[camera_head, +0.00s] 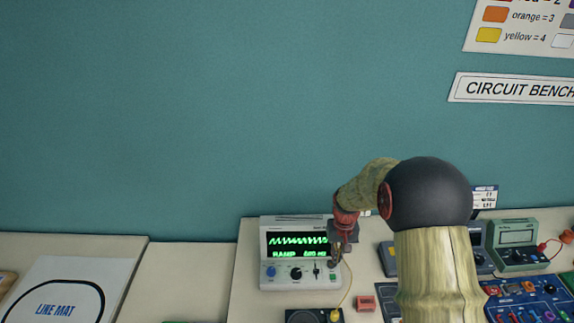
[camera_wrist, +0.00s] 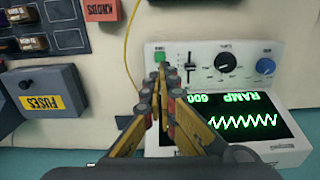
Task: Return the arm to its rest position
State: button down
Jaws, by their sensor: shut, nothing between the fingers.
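My gripper (camera_wrist: 162,75) is shut and empty in the wrist view, its fingertips together in front of the signal generator (camera_wrist: 225,88). The fingertips are near the green button (camera_wrist: 160,57) on its panel; I cannot tell whether they touch it. In the head view my arm reaches forward over the bench, and my gripper (camera_head: 336,258) hangs at the right side of the signal generator (camera_head: 290,222). The generator's screen reads RAMP with a green sawtooth trace. Part of its right side is hidden by my gripper.
A yellow cable (camera_head: 347,285) runs beside the generator. A green meter (camera_head: 514,240) and a blue circuit board (camera_head: 525,300) stand at the right. A grey fuses box (camera_wrist: 42,92) is near my gripper. The line mat (camera_head: 60,285) lies at the left. The teal wall is behind.

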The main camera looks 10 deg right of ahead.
jog(key=s+a+r+t+b, duration=0.2)
jog(key=s+r+b, duration=0.3)
jog(key=s, duration=0.3)
jog(key=s+a+r+n+t+b, duration=0.1)
jog(key=s+a+r+b, duration=0.4)
jog(key=s, duration=0.3)
jog(key=s+a+r+n+t+b, duration=0.1)
jog(key=s+a+r+b, duration=0.3)
jog(key=s, duration=0.4)
jog(key=shift+s+r+t+b, duration=0.15)
jog(key=shift+r+t+b, duration=0.45)
jog(key=shift+t, duration=0.2)
